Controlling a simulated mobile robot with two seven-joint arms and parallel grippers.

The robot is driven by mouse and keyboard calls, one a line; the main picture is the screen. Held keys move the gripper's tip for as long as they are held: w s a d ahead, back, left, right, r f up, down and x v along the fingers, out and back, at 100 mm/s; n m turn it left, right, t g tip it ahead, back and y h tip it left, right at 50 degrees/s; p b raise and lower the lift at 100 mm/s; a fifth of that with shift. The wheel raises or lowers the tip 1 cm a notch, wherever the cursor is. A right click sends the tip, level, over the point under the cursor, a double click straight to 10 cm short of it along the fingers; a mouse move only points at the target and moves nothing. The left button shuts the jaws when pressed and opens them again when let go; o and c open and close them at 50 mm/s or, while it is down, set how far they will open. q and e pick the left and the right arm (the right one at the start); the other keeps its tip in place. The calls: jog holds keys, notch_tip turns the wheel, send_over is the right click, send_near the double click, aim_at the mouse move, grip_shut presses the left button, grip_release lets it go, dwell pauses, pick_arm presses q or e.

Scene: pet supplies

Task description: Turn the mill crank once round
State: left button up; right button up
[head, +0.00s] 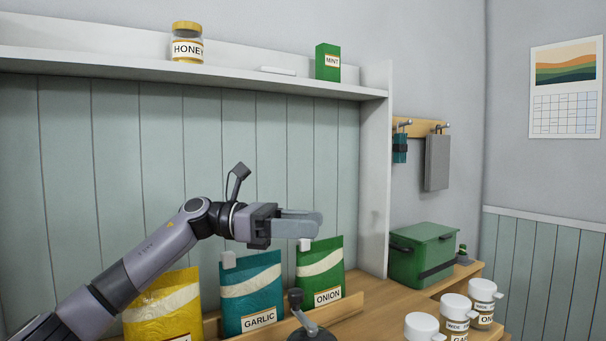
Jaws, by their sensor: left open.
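A dark knob on a short stem (296,299) rises over a dark rounded part at the bottom edge of the head view. It looks like the mill crank; the rest of it is cut off by the frame. My left gripper (312,223) is open and empty, with its fingers pointing right. In the picture it is above the knob, in front of the panelled wall and over the onion bag, apart from the knob. My right gripper is not in view.
Yellow (163,306), garlic (252,294) and onion (320,272) bags stand behind a wooden ledge (345,308). White-lidded jars (455,305) stand at the right front, a green box (421,252) behind them. A shelf (130,62) holds a honey jar (187,43) and a mint box (328,62).

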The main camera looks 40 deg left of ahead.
pick_arm(q)
notch_tip(320, 180, up, 8)
jog(key=p, duration=0.1)
jog(key=shift+f, duration=0.1)
dwell(0.8)
